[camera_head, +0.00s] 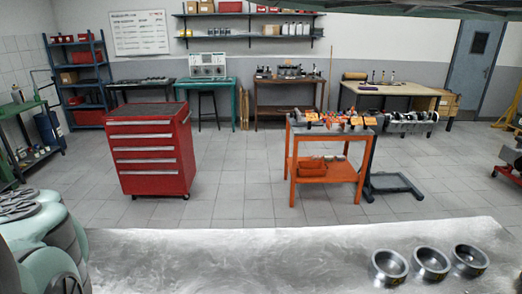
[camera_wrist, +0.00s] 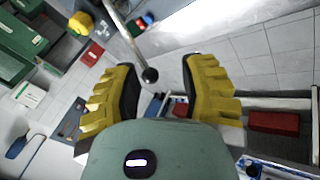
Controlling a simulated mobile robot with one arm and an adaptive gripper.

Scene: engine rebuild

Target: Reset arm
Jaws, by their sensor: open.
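My gripper (camera_wrist: 160,68) shows in the wrist view with its two yellow, ridged fingers spread wide apart. It is open and nothing is held between the fingers. A metal rod with a dark ball end (camera_wrist: 150,75) appears between the fingertips; I cannot tell how far off it is. The gripper is not visible in the head view. There, pale green links of my own arm fill the lower left corner, beside the metal worktop (camera_head: 230,255).
Three metal cups (camera_head: 388,267) stand at the worktop's right end; its middle is bare. Beyond are a red tool cabinet (camera_head: 155,155) and an orange cart (camera_head: 318,192) on open tiled floor. Workbenches line the back wall. The wrist view shows a red box (camera_wrist: 273,123) at right.

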